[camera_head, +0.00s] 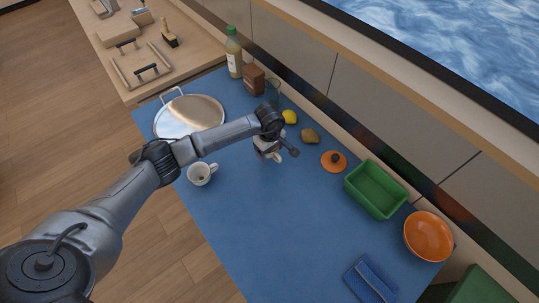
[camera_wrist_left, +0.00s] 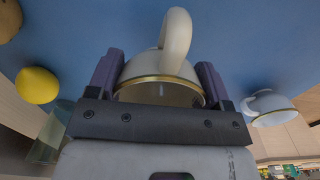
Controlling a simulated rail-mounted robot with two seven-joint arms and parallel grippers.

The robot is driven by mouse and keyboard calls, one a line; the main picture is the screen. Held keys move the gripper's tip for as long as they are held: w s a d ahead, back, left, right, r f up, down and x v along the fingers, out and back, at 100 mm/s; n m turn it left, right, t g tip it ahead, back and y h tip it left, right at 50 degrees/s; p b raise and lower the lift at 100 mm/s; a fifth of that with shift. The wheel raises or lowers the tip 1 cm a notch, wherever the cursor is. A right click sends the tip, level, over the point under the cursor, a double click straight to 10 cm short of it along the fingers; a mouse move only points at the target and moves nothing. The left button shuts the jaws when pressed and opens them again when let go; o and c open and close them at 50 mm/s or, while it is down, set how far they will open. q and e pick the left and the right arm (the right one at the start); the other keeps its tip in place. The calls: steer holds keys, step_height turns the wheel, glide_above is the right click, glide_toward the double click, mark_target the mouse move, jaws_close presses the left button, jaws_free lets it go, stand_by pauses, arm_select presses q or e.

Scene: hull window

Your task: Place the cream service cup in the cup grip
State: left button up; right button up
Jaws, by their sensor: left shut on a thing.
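A cream cup with a gold rim (camera_wrist_left: 160,82) is between the two fingers of my left gripper (camera_wrist_left: 160,88) in the wrist view, its handle pointing away from the gripper. In the head view my left gripper (camera_head: 274,150) is over the blue table, mostly hidden by its own wrist, and only a small pale part of the held cup (camera_head: 279,157) shows. A second pale cup (camera_head: 200,174) stands on the table to the left; it also shows in the wrist view (camera_wrist_left: 268,107). I cannot make out the cup grip. My right gripper is not in view.
A round metal tray (camera_head: 190,117), a bottle (camera_head: 234,52), a brown box (camera_head: 253,80), a lemon (camera_head: 289,117), a potato (camera_head: 310,136), an orange lid (camera_head: 333,161), a green bin (camera_head: 375,190) and an orange bowl (camera_head: 428,236) line the table. The front middle is clear.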

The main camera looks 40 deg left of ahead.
mark_target(270, 156)
arm_select(q)
steer(key=shift+f, duration=1.75)
steer(key=shift+f, duration=0.15)
steer(key=o, duration=1)
